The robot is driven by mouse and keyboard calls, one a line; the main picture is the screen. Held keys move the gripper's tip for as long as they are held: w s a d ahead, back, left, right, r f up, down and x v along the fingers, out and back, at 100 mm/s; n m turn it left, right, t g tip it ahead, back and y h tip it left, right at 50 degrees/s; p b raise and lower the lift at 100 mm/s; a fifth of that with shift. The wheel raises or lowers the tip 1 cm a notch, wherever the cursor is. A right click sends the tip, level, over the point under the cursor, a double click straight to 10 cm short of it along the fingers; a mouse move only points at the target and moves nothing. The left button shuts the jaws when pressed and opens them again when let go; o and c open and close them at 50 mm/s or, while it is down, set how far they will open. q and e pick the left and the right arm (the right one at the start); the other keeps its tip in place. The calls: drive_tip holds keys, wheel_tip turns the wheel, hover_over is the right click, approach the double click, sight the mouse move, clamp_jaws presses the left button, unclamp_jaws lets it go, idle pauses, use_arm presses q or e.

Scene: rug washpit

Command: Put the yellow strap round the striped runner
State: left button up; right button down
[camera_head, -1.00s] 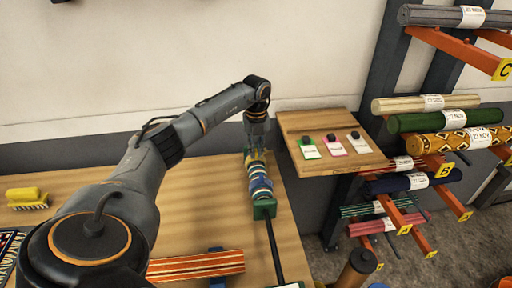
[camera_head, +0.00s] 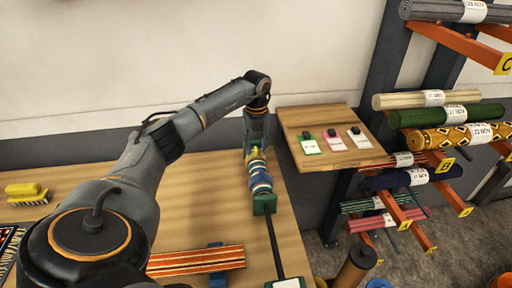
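The striped runner (camera_head: 190,262), orange with pale and dark stripes, lies rolled on the wooden table at the lower middle, across a blue support (camera_head: 217,280). Yellow, blue and pale straps sit in a row on a holder with a green end block (camera_head: 264,204). The yellow strap (camera_head: 255,155) shows at the far part of that row. My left gripper (camera_head: 256,145) points down at the far end of the row, at or just over the yellow strap. Its fingers are small and partly merge with the straps, so their opening is unclear. My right gripper is out of view.
A yellow brush (camera_head: 27,194) lies at the table's left, with a dark patterned rug (camera_head: 10,246) below it. A small wooden shelf (camera_head: 325,125) holds three tags. A rack with several rolled rugs (camera_head: 445,117) stands at the right. The table between brush and runner is mostly behind my arm.

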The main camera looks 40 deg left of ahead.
use_arm(q)
wheel_tip(320, 180, up, 11)
drive_tip(key=shift+r, duration=0.2)
drive_tip(key=shift+f, duration=0.1)
